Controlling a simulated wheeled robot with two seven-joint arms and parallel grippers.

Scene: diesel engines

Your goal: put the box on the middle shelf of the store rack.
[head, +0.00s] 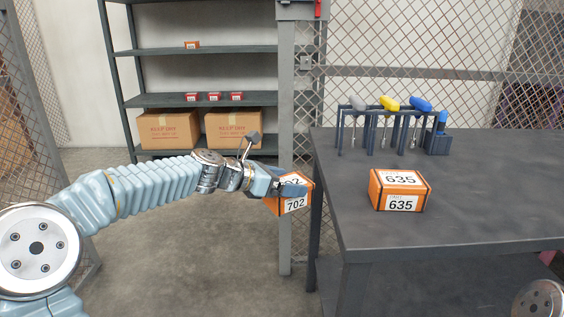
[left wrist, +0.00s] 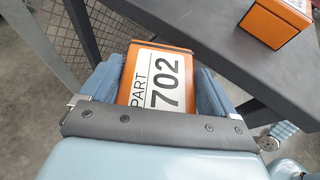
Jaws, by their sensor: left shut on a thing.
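An orange box with white labels reading 702 (head: 296,204) is held in my left gripper (head: 280,186), beside the left edge of the table. In the left wrist view the 702 box (left wrist: 158,82) sits between the two blue fingers, its PART label facing the camera. The store rack (head: 131,55) stands at the back left. Its middle shelf (head: 165,100) carries several small red boxes (head: 214,97). A small orange box (head: 192,45) is on the shelf above. My right gripper is not in view.
A dark table (head: 480,205) at the right bears an orange 635 box (head: 400,190) and a tool stand (head: 372,125) with coloured handles. Two cartons (head: 168,130) fill the rack's bottom shelf. A grey post (head: 286,90) and mesh fence (head: 410,50) stand between rack and table.

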